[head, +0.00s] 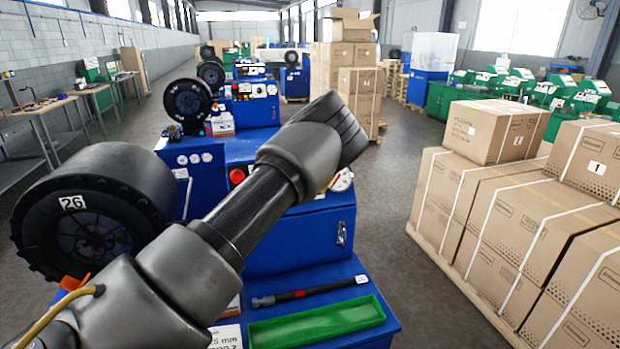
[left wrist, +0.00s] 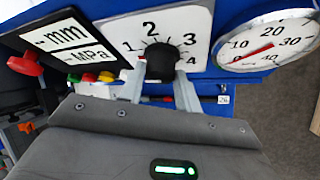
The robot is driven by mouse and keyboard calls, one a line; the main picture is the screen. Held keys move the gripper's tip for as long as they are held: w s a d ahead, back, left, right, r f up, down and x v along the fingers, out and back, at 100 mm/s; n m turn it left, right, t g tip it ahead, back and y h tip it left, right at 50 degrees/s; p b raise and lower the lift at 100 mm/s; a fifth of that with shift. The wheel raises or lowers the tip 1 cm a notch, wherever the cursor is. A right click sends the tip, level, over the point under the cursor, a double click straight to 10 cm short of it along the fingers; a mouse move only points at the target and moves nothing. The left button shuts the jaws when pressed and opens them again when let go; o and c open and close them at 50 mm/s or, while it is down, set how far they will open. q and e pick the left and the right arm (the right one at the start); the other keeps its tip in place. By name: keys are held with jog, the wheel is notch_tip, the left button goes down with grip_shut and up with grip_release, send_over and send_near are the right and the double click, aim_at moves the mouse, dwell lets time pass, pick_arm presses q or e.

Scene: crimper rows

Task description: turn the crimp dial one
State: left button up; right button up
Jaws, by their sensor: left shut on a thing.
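The crimp dial is a black knob (left wrist: 160,60) on a white plate (left wrist: 198,22) marked 1 to 4 in the left wrist view. Which number it points at I cannot tell. My left gripper (left wrist: 158,78) is shut on the knob, one pale finger on each side. In the head view my left arm reaches from the lower left across the blue crimper (head: 298,240); its wrist hides the fingers and the dial. My right gripper is not in view.
A round gauge (left wrist: 267,42) with a red needle sits right of the dial; a dark mm/MPa display (left wrist: 70,45) sits left. A black hose reel (head: 95,205) marked 26 stands at left. A rod (head: 308,292) and green tray (head: 318,322) lie in front; strapped cartons (head: 530,220) stand right.

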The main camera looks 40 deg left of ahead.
pick_arm(q)
jog(key=shift+s+f, duration=0.1)
jog(key=shift+f, duration=0.05)
jog(key=o, duration=1)
jog(key=shift+a, duration=0.1)
jog(key=shift+b+v, duration=1.55)
jog(key=shift+v, duration=3.8)
